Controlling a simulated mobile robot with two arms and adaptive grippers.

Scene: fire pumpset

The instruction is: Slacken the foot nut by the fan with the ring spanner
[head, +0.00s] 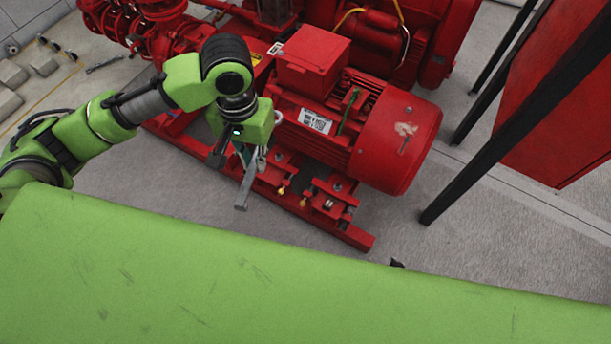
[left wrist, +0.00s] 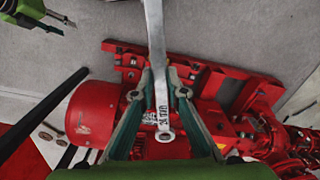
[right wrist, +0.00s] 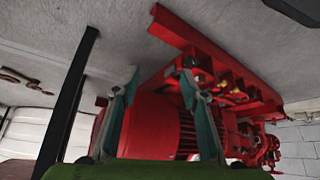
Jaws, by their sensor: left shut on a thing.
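My left gripper (head: 243,165) is shut on the steel ring spanner (head: 246,182), whose lower end hangs beside the motor's near side. In the left wrist view the spanner (left wrist: 158,80) runs between the fingers, one ring end near the palm; its other end is out of the picture. The red motor (head: 320,120) has its fan cowl (head: 400,135) at the right. The foot by the fan (head: 335,190) has bolts on the base rail; the spanner is left of it and apart. My right gripper (right wrist: 160,85) is open and empty, facing the motor.
The red base rail (head: 350,235) runs along the motor's near side. Black posts (head: 465,130) and a red panel (head: 560,100) stand at the right. Red pipework (head: 150,25) is at the back left.

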